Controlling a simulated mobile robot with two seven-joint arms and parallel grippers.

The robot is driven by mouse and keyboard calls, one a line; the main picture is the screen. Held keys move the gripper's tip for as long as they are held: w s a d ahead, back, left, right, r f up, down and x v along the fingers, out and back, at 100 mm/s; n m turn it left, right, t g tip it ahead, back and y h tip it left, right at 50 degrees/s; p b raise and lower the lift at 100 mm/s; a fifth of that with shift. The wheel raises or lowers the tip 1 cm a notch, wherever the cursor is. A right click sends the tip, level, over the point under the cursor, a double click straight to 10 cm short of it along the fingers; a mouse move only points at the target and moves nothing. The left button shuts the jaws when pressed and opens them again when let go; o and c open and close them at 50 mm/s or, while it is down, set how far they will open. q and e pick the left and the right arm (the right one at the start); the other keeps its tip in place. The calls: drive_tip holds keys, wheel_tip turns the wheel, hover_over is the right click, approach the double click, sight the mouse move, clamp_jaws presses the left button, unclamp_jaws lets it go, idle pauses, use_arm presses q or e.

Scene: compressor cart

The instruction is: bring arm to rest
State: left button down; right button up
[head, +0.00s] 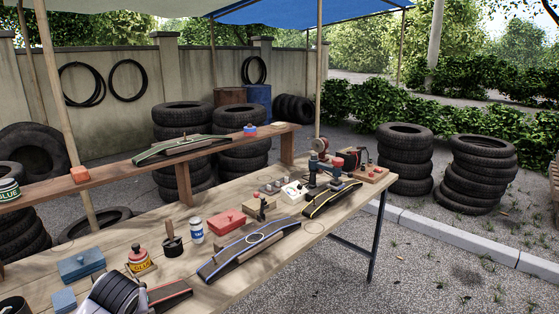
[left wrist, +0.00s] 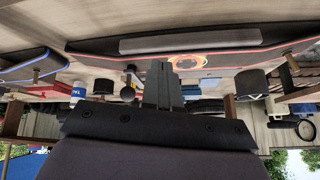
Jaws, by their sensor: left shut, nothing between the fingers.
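My left gripper (left wrist: 168,70) shows in the left wrist view, its grey fingers together with nothing between them. That view looks upside down, with the bench top along its upper part. A red-edged tread strip (left wrist: 225,62) with an orange ring lies beyond the fingers; I cannot tell whether they touch. In the head view a red-edged strip (head: 170,294) lies at the bench's near left. A dark ribbed shape beside it partly covers that corner; I cannot tell what it is. My right gripper is in neither view.
The wooden bench (head: 150,278) holds a blue-edged strip (head: 238,252), a yellow-edged strip (head: 332,200), a red box (head: 226,222), a glue pot (head: 139,261), a white can (head: 197,230) and blue boxes (head: 81,264). A raised shelf (head: 110,184) runs behind. Tyre stacks (head: 405,160) stand beyond.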

use_arm(q)
drive_tip(key=s+d+f+m+h, duration=0.2)
drive_tip(key=s+d+f+m, duration=0.1)
drive_tip(key=s+d, duration=0.4)
drive_tip(key=s+d+f+m+h, duration=0.1)
drive_tip(key=s+d+f+m, duration=0.2)
drive_tip(key=s, duration=0.6)
drive_tip(key=s+d+r+m+g+h, duration=0.1)
drive_tip(key=s+d, duration=0.1)
drive_tip(key=s, duration=0.4)
drive_tip(key=s+d+r+m+h, duration=0.1)
drive_tip(key=s+d, duration=0.2)
drive_tip(key=s, duration=0.4)
drive_tip(key=w+d+f+t+h, duration=0.1)
drive_tip(key=w+d+f+t, duration=0.1)
drive_tip(key=w+f+t, duration=0.4)
wheel_tip(320, 180, down, 3)
drive_tip(key=shift+w+d+m+t+h, duration=0.25)
drive_tip(key=shift+w+m+t+h, duration=0.05)
drive_tip(key=shift+m+h, duration=0.1)
